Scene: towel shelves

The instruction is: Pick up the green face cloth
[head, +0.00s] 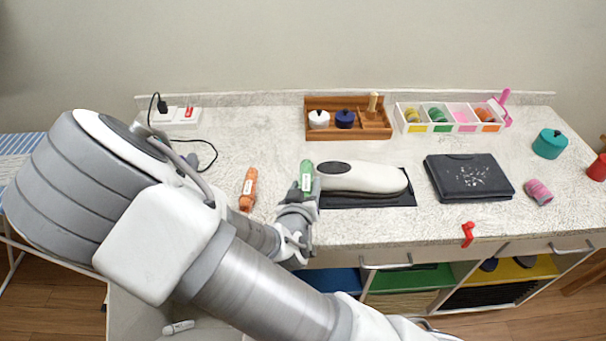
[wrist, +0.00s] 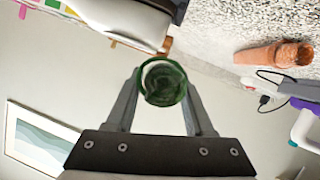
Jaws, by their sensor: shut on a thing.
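The green face cloth (head: 306,174) is a small roll with a white label, seen in the head view just left of the white iron-like object. My gripper (head: 303,193) is shut on it near its lower end. In the wrist view, the cloth's round green end (wrist: 163,84) shows between the two fingers of my gripper (wrist: 162,92). Whether the cloth touches the counter is hard to tell.
An orange roll (head: 248,189) lies to the left. The white iron-like object (head: 358,177) rests on a dark mat to the right, close to the cloth. A wooden tray (head: 348,133) and a white divided box (head: 452,128) stand behind. A black folded item (head: 468,178) lies further right.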

